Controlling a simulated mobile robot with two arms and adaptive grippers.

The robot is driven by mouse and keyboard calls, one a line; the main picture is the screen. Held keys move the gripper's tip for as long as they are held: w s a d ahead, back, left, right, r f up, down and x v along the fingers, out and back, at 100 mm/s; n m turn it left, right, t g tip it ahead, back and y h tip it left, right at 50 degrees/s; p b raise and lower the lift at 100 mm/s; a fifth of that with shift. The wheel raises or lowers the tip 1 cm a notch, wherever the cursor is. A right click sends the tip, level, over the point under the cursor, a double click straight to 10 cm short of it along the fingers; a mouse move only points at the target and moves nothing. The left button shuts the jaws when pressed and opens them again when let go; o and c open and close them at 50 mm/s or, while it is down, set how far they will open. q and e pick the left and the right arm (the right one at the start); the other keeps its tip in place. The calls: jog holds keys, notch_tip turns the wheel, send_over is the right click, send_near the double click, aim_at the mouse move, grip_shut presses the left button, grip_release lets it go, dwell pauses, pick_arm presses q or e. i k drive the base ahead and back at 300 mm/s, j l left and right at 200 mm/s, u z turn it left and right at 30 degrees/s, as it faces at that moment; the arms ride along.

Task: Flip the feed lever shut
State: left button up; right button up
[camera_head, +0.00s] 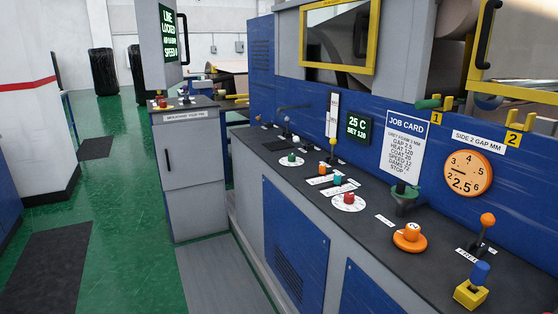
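No lever with a readable feed label shows, so I cannot tell which one is the feed lever. At the right of the console, a lever with an orange ball (487,220) stands nearly upright behind a small white label that is hard to read. In front of it is a blue knob (480,272) on a yellow base. A green handle (428,104) sits by the yellow tag 1. Neither gripper is in view.
The dark console top (375,233) also carries dials, coloured buttons and an orange knob (411,234) marked 2. A job card (404,140) and an orange gauge (468,174) are on the blue wall. A grey cabinet (190,170) stands left. Green floor (125,230) is clear.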

aim_at(295, 138)
jog(key=i+j+z, duration=0.15)
jog(key=i, duration=0.75)
jog(key=i+j, duration=0.6)
jog(key=i, duration=0.2)
jog(key=i+j+z, duration=0.1)
jog(key=i+j, duration=0.5)
jog(key=i, duration=0.2)
